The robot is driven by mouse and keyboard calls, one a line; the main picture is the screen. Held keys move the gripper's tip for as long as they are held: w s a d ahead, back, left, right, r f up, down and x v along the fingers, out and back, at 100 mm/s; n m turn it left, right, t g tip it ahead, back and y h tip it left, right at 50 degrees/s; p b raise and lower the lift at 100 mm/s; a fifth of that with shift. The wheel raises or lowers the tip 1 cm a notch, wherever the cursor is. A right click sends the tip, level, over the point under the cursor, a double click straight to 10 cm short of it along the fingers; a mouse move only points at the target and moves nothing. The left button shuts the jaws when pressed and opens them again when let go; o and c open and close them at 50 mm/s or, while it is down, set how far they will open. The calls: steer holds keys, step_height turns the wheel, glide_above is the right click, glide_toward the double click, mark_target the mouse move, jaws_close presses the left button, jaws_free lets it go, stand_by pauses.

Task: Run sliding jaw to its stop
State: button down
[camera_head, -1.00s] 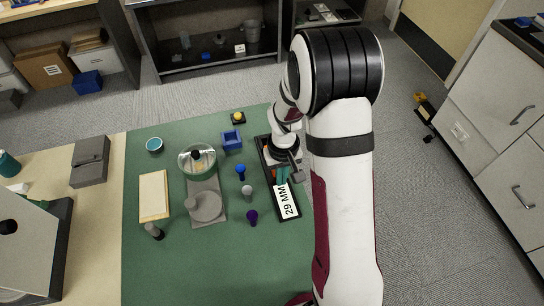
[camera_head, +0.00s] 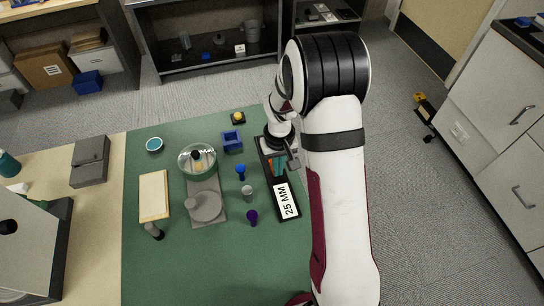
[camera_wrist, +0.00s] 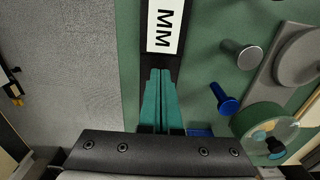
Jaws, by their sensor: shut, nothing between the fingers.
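A long black fixture (camera_head: 293,217) with a white label (camera_head: 286,200) reading "25 MM" lies on the green mat, under my arm. In the wrist view the label (camera_wrist: 165,25) shows only "MM", with the black bed (camera_wrist: 160,61) below it. My gripper (camera_head: 279,172) is over the far part of the fixture. Its two teal fingers (camera_wrist: 160,74) are together, with nothing between them, and their tips end just short of the label. The sliding jaw cannot be made out clearly; my gripper and wrist hide that part. I cannot tell whether the fingers touch it.
Left of the fixture are a blue peg (camera_head: 241,171), grey peg (camera_head: 248,193), purple peg (camera_head: 252,216) and blue open box (camera_head: 232,140). Farther left stand a glass-topped dish (camera_head: 198,160) and a grey plate with a disc (camera_head: 205,207). The near mat is clear.

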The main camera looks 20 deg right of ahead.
steer(key=shift+w, duration=1.15)
steer(key=shift+s, duration=0.8)
step_height(320, 180, up, 7)
steer(key=s+a+r+m, duration=0.2)
steer(key=s+a+r, duration=0.1)
steer(key=s+r, duration=0.55)
steer(key=s+a+r+m+y, duration=0.1)
steer(key=s+a, duration=0.1)
steer(key=s, duration=0.7)
steer(key=s+a+r+m, duration=0.2)
steer(key=s, duration=0.7)
steer(key=shift+s+m+y, duration=0.15)
steer(key=shift+m+y, duration=0.15)
steer(key=shift+y, duration=0.1)
